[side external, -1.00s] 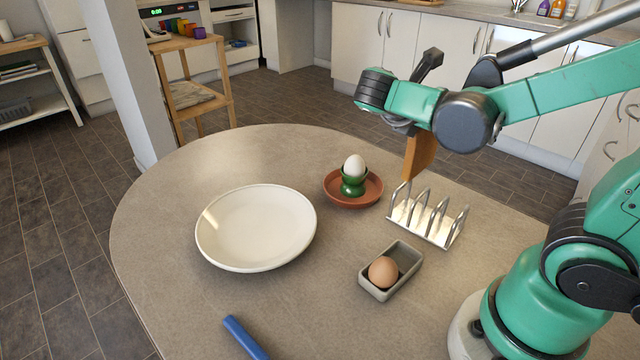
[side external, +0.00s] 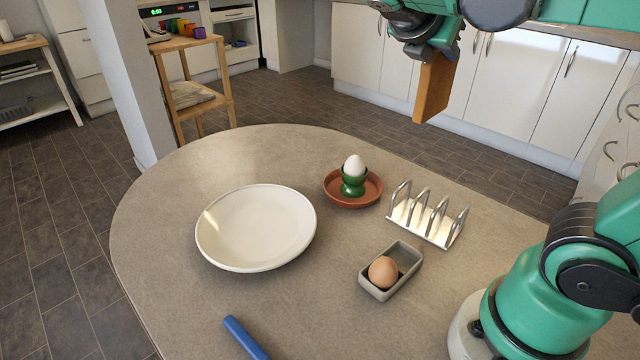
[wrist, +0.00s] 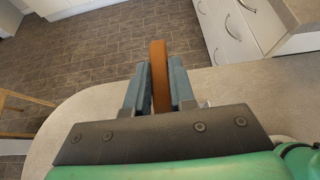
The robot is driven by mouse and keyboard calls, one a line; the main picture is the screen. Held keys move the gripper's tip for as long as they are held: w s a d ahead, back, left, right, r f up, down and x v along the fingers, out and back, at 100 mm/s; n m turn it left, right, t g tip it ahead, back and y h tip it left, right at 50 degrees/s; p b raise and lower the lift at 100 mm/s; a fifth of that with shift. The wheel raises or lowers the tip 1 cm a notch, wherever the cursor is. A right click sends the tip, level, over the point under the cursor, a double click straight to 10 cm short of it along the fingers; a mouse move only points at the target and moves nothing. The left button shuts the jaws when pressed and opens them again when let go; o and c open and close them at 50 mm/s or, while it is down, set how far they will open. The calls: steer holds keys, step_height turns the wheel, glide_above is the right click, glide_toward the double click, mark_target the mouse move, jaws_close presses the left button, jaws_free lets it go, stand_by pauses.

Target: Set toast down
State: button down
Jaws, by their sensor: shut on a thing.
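The toast (side external: 434,88) is a brown slab held upright in the air, above and behind the toast rack in the side external view. My gripper (side external: 432,50) is shut on its upper part. In the wrist view the toast (wrist: 159,76) stands edge-on between the two fingers of my gripper (wrist: 160,88). The metal toast rack (side external: 427,219) on the table is empty. A white plate (side external: 256,228) lies empty on the table, left of the rack.
A white egg (side external: 354,166) sits in a green cup (side external: 353,184) on a terracotta saucer (side external: 371,197). A brown egg (side external: 383,271) lies in a grey dish (side external: 409,262). A blue stick-like object (side external: 244,338) lies at the front. The table (side external: 180,240) is bare at left.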

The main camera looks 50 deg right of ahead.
steer(key=shift+f, duration=0.1)
steer(key=w+a+f+n+t+y, duration=0.2)
steer(key=w+a+f+t+y, duration=0.5)
steer(key=f, duration=0.3)
steer(key=t+y, duration=0.3)
steer(key=y, duration=0.4)
glide_above(291, 210)
steer(key=shift+f, duration=6.25)
steer(key=c, duration=0.9)
jaws_free()
